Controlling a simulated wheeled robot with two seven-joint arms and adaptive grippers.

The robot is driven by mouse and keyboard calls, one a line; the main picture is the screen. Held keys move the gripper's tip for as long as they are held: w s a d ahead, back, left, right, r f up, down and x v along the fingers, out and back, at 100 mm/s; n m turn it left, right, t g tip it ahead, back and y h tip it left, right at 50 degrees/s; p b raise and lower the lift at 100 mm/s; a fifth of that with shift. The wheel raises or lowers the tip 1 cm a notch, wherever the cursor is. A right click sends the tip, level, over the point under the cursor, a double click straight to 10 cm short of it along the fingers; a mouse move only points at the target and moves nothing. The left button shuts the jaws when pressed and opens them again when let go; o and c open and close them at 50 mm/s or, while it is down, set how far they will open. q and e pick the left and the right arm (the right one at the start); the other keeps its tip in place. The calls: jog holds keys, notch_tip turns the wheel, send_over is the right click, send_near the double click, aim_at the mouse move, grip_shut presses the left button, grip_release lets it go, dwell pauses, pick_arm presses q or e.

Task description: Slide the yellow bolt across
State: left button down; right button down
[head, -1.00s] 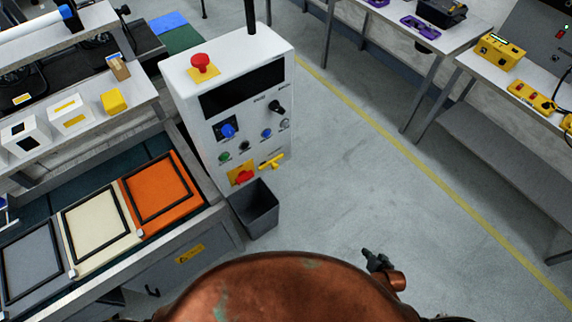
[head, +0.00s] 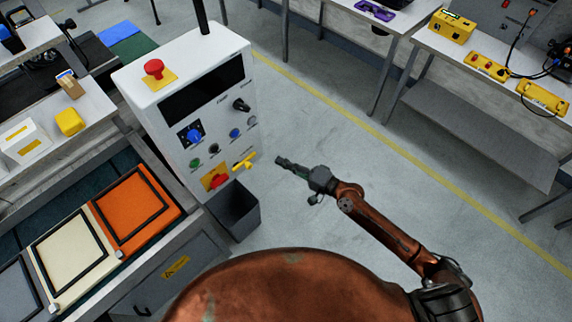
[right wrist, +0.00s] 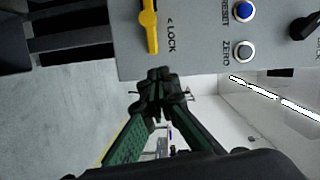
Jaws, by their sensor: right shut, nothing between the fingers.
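The yellow bolt (head: 243,161) is on the lower right of the white control panel's front face. In the right wrist view the bolt (right wrist: 149,26) is a yellow bar beside the printed word LOCK. My right gripper (head: 281,161) is shut and empty, and points at the panel from the right, a short gap away from the bolt. In the right wrist view its fingertips (right wrist: 160,76) are together just below the bolt's end, apart from it in the picture. My left gripper is not in view.
The control panel (head: 150,99) carries a red mushroom button (head: 153,68), a red knob (head: 217,181) on a yellow plate and several small buttons. A grey bin (head: 236,211) stands below the bolt. Open floor lies right of the panel.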

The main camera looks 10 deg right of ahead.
aim_at(241, 166)
jog(key=a, duration=0.2)
jog(key=w+a+p, duration=0.1)
jog(key=a, duration=0.1)
jog(key=w+a+p, duration=0.1)
jog(key=a, duration=0.2)
jog(key=shift+f, duration=0.25)
jog(key=shift+s+a, duration=0.2)
jog(key=shift+a, duration=0.05)
jog(key=shift+a+f, duration=0.15)
jog(key=shift+f, duration=0.1)
jog(key=a+p, duration=0.1)
jog(key=s+a+p, duration=0.1)
jog(key=s+a, duration=0.1)
jog(key=shift+s+a+r+p, duration=0.1)
jog(key=shift+s+r+p, duration=0.15)
jog(key=shift+p, duration=0.15)
jog(key=shift+s+a+f, duration=0.1)
jog(key=shift+a, duration=0.05)
jog(key=shift+f, duration=0.15)
